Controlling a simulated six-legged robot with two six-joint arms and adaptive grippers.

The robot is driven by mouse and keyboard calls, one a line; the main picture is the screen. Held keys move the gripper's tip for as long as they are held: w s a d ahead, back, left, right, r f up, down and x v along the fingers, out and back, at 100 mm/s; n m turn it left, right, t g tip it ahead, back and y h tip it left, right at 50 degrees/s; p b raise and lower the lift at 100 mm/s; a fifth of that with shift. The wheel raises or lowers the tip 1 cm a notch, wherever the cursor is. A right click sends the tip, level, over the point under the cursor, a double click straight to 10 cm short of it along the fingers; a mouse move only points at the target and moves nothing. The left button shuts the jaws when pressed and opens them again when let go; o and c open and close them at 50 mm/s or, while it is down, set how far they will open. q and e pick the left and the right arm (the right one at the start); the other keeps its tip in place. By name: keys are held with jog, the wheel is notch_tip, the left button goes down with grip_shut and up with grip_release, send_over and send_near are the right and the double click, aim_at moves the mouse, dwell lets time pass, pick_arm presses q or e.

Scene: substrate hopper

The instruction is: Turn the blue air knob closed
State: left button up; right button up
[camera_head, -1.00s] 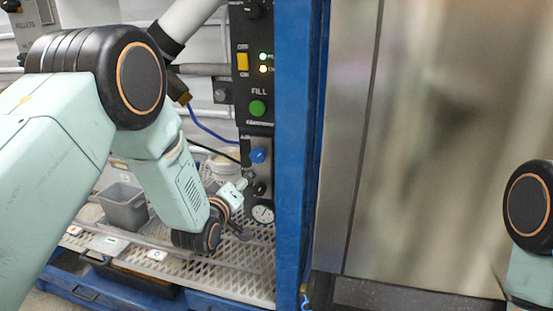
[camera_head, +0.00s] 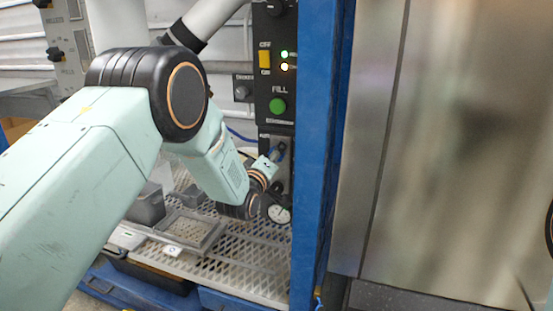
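The blue air knob (camera_head: 281,148) is on the grey lower part of the control panel, under the green FILL button. It is small and partly covered by my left gripper (camera_head: 277,157). My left arm comes in from the left, and its wrist is just below and left of the knob. The gripper's tip is at the knob or very close to it. I cannot tell whether it touches the knob or whether its fingers are open or shut. My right gripper is out of view; only a bit of my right arm shows at the right edge.
The black panel (camera_head: 276,85) carries a yellow switch (camera_head: 265,59), two lit lamps and a green button (camera_head: 278,105). A round gauge (camera_head: 279,214) is below the knob. A blue post (camera_head: 318,150) stands close on the right. A perforated shelf (camera_head: 235,262) with grey bins lies below.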

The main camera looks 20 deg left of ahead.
pick_arm(q)
jog(key=shift+w, duration=0.6)
jog(key=c, duration=1.2)
jog(key=shift+o, duration=0.2)
